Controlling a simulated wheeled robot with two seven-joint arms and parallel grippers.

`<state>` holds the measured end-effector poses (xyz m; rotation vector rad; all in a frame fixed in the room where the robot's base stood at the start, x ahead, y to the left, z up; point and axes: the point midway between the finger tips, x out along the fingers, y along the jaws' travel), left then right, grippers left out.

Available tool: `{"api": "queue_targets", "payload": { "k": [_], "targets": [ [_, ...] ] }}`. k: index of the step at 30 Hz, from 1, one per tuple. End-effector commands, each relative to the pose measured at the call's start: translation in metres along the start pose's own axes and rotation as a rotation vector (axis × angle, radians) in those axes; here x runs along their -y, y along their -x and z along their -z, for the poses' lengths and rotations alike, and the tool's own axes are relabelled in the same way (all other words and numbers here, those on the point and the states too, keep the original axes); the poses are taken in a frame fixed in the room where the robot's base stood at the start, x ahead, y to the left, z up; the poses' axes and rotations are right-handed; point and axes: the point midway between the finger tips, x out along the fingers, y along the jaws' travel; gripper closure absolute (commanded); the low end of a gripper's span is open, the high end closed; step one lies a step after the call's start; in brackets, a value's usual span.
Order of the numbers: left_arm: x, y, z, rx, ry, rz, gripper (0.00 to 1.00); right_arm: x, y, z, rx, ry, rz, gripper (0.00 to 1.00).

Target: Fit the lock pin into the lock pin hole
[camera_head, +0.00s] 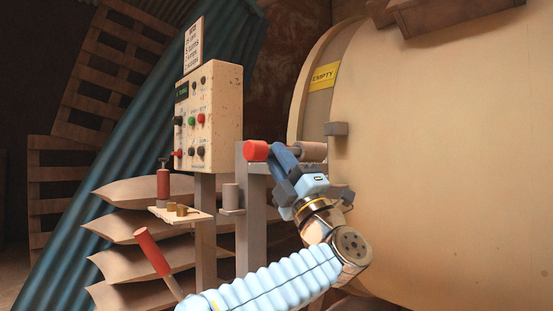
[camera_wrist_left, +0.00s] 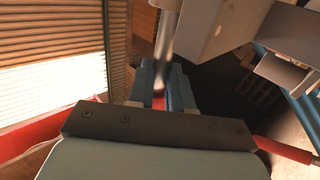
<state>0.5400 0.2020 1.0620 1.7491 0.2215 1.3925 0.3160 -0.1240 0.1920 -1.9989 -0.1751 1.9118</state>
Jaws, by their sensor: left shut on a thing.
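My left gripper (camera_head: 282,160) is shut on the lock pin, beside the round end of the large tan drum. The pin's red head (camera_head: 256,151) sticks out on the left of the fingers. In the left wrist view the fingers (camera_wrist_left: 161,88) close around the pin, with red between them and a grey shaft (camera_wrist_left: 165,42) beyond. A tan-grey cylinder (camera_head: 312,151) lies right behind the fingers in line with the red head; I cannot tell whether it touches the pin. The lock pin hole is not clearly visible. My right gripper is not in view.
The tan drum (camera_head: 450,150) fills the right side, with a small grey bracket (camera_head: 337,129) on its edge. A control box (camera_head: 208,115) stands on a post at the left. A red-handled lever (camera_head: 152,250) and stacked sacks (camera_head: 130,225) are lower left.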

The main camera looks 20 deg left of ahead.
Motion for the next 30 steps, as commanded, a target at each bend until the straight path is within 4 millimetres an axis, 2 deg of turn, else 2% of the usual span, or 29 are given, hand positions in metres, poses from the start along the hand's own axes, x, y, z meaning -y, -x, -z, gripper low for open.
{"api": "queue_targets", "payload": {
  "k": [29, 30],
  "targets": [
    [-0.001, -0.001, -0.024, -0.001, 0.0, -0.001, 1.0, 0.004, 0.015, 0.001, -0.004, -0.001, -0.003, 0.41],
    [-0.001, -0.001, -0.023, -0.002, 0.001, -0.001, 0.74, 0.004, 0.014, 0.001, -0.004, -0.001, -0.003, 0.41]
  ]
}}
